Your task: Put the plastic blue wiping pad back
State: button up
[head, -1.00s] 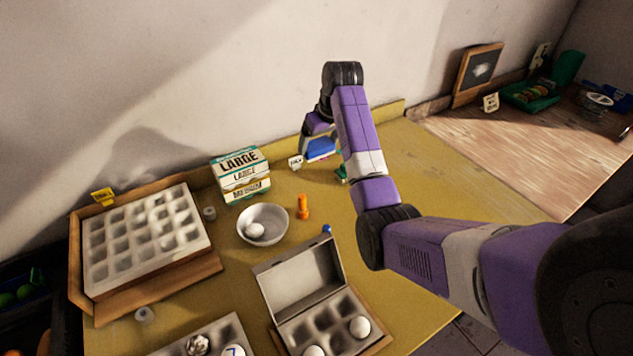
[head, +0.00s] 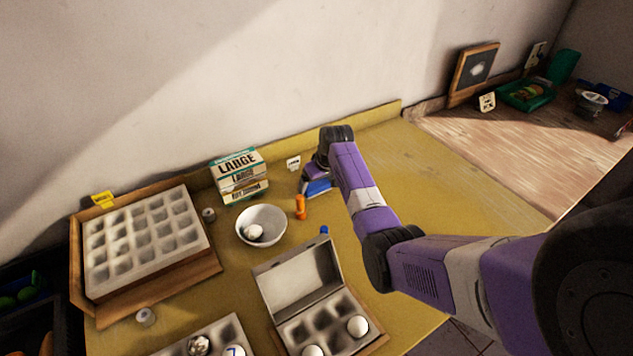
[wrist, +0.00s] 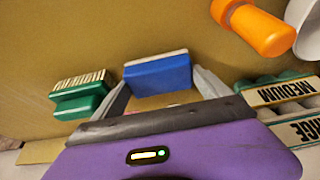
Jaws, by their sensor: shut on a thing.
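The blue wiping pad (wrist: 158,72) is a blue block with a pale strip along one edge. My gripper (wrist: 161,78) is shut on it, with a grey finger at each side of the pad. In the head view, the pad (head: 319,187) shows below my gripper (head: 317,180), over the yellow table, to the right of the orange bottle. I cannot tell whether the pad touches the table. My wrist hides part of it there.
An orange bottle (head: 300,207), a white bowl (head: 274,214) with an egg, and stacked cartons (head: 239,174) stand to the left. A green brush (wrist: 80,97) lies near the pad in the wrist view. An open egg carton (head: 299,276) is in front. The table's right side is clear.

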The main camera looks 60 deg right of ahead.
jog(key=shift+f, duration=0.15)
jog(key=o, duration=1.1)
jog(key=v, duration=1.2)
jog(key=shift+s, duration=0.1)
